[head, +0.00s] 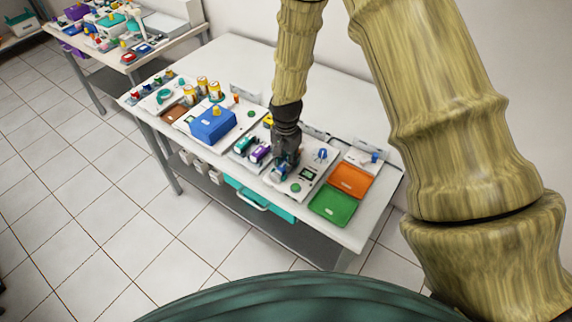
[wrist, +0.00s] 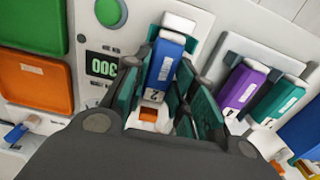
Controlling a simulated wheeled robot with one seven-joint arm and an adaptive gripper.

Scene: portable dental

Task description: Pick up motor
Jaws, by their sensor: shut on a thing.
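A blue block with white ends and a label, which I take for the motor (wrist: 164,68), stands between the teal fingers of my gripper (wrist: 172,76) in the wrist view. My gripper is shut on its sides. The block is over a white slot with an orange patch at its lower end; I cannot tell whether it is seated or lifted. In the head view my gripper (head: 285,162) is low over the grey-white panel (head: 309,172) on the table and hides most of the block.
A purple block (wrist: 241,88) and a teal block (wrist: 278,100) stand in a holder beside it. A display (wrist: 103,68) and green button (wrist: 109,12) are on the other side. Orange (head: 351,181) and green (head: 334,203) trays lie right of the panel. A blue box (head: 212,124) stands left.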

